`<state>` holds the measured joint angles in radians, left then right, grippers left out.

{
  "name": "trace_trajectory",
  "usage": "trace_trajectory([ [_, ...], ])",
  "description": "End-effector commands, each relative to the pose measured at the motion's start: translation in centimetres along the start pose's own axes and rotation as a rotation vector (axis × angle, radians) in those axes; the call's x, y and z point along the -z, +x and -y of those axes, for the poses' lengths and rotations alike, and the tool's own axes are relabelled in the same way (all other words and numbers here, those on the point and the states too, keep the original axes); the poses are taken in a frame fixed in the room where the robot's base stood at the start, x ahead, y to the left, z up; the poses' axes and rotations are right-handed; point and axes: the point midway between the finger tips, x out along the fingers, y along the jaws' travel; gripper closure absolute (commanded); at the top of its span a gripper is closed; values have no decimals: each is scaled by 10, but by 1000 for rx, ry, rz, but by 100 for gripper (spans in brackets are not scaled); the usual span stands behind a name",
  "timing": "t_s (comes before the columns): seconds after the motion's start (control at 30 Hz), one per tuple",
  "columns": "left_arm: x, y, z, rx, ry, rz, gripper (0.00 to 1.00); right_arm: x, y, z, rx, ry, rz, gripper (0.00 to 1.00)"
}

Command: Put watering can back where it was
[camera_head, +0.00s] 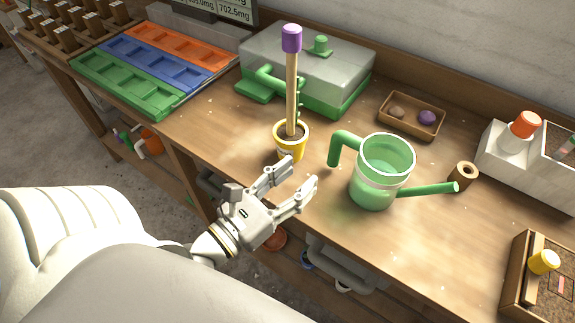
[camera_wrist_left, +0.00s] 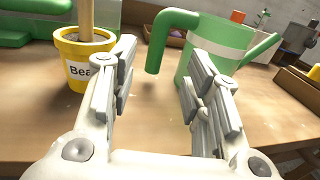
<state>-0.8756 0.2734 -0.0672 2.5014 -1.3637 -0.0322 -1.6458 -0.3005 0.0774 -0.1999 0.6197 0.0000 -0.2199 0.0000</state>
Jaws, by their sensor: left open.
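The green watering can (camera_head: 376,172) stands upright on the wooden workbench, its handle to the left and its spout pointing right. My left gripper (camera_head: 303,172) is open and empty, in front of and to the left of the can. In the left wrist view the can (camera_wrist_left: 215,45) is ahead, with its handle beyond the gap between the open fingers (camera_wrist_left: 160,85). The fingers appear apart from the handle. My right gripper is not in view.
A yellow pot (camera_head: 290,138) with a tall purple-topped stick stands just left of the can. A small wooden ring (camera_head: 463,174) lies near the spout tip. A wooden tray (camera_head: 411,116) and a green-and-clear box (camera_head: 310,70) stand behind. Bare bench lies in front of the can.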

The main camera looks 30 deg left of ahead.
Motion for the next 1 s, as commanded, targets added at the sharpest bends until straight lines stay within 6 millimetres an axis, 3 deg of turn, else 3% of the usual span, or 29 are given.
trace_trajectory([
  [0.3,5,-12,-1,-3,7,-24,56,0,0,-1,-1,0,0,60],
  [1.0,6,-13,-1,-1,9,-28,56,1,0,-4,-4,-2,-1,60],
])
